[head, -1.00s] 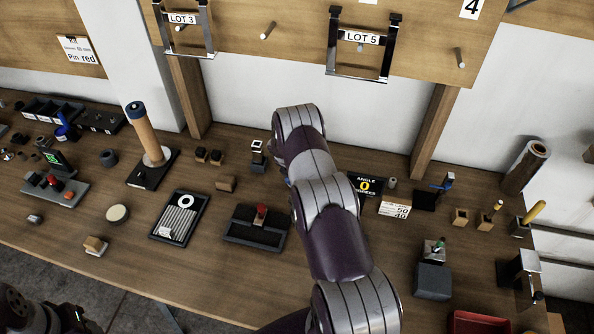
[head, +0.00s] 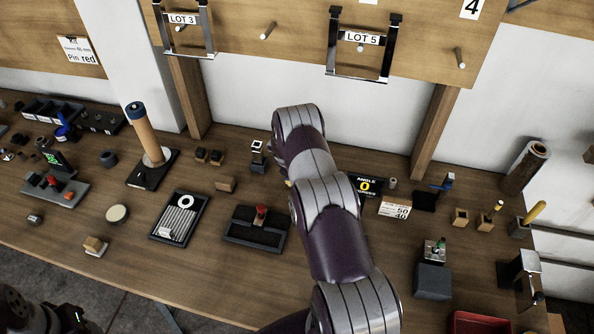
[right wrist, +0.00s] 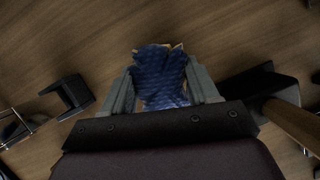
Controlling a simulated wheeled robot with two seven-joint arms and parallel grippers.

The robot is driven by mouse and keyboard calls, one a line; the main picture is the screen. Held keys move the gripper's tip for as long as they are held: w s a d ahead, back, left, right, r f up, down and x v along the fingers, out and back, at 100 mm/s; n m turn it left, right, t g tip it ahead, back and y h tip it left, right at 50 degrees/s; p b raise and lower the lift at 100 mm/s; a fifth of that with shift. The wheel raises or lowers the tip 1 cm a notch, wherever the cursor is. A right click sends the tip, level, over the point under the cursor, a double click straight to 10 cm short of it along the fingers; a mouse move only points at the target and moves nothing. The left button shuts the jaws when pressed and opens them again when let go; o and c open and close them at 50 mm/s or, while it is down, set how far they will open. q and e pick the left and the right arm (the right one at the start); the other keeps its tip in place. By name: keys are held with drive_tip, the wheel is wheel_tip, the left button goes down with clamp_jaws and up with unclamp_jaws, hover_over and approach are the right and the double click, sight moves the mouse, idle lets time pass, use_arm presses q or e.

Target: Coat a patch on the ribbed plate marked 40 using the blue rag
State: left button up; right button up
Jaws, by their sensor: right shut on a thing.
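The blue rag (right wrist: 160,78) is between the two grey fingers of my right gripper (right wrist: 163,82) in the right wrist view. A small tan bit shows at the rag's far edge. In the head view my right arm hides this gripper and the rag. A dark-framed ribbed plate (head: 182,220) with pale ribs lies on the bench left of centre. It has a round white mark at its top and a small white tag at its lower edge. I cannot read a 40 on it. My left gripper's fingers are out of view; only part of my left arm shows at bottom left.
A white card (head: 394,208) reading 50 and 40 lies right of my right arm. A dark tray with a red knob (head: 261,213) sits right of the ribbed plate. A pale round disc (head: 117,213) lies to its left. The bench front there is mostly clear.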

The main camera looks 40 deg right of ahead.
wheel_tip(320, 180, up, 7)
drive_tip(key=p, duration=0.4)
drive_tip(key=shift+f, duration=0.1)
idle(0.5)
